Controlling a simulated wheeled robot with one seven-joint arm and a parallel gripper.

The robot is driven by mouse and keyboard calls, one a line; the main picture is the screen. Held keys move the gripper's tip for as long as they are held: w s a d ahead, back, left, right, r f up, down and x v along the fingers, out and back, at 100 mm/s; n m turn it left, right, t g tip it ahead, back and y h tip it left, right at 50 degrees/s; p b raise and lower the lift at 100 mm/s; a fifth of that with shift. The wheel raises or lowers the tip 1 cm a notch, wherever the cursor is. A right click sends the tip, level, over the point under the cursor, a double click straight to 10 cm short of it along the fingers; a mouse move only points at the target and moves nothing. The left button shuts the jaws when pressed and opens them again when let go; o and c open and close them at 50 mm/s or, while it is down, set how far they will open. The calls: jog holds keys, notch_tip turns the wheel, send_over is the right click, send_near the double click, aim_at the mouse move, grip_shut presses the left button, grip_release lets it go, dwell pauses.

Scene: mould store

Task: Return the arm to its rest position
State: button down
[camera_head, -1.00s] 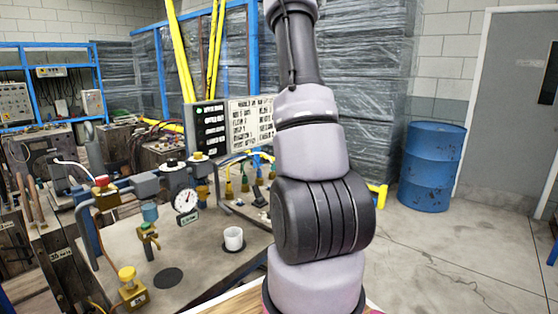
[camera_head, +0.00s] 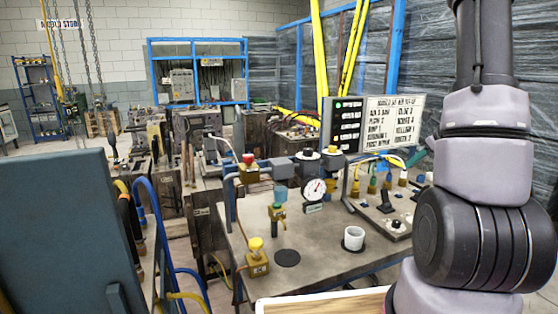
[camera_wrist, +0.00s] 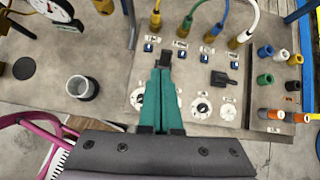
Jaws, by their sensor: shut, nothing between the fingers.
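In the wrist view my gripper (camera_wrist: 164,62) points over a grey control panel (camera_wrist: 202,133). Its teal fingers are together with nothing between them.
The bench (camera_head: 322,262) carries a white cup (camera_head: 353,238), a black disc (camera_head: 287,258), a pressure gauge (camera_head: 314,189) and a yellow-knobbed valve (camera_head: 257,262). A sign board (camera_head: 388,124) stands behind. A dark cabinet (camera_head: 70,230) fills the left front.

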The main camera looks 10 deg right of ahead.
jog(key=s+a+r+n+g+y, duration=0.1)
jog(key=s+a+r+n, duration=0.2)
jog(key=a+r+n, duration=0.5)
jog(key=s+a+r+n+y, duration=0.1)
jog(key=s+a+r+n, duration=0.2)
jog(key=a+r+n, duration=0.5)
jog(key=s+a+r+n+h, duration=0.1)
jog(key=s+a+r+n, duration=0.1)
jog(key=s+a+n, duration=0.2)
jog(key=s+a+r+n+h, duration=0.1)
jog(key=s+a+r+n, duration=0.2)
jog(key=s, duration=0.8)
jog(key=a+n, duration=0.2)
jog(key=n, duration=0.2)
jog(key=shift+a+n+t+h, duration=0.3)
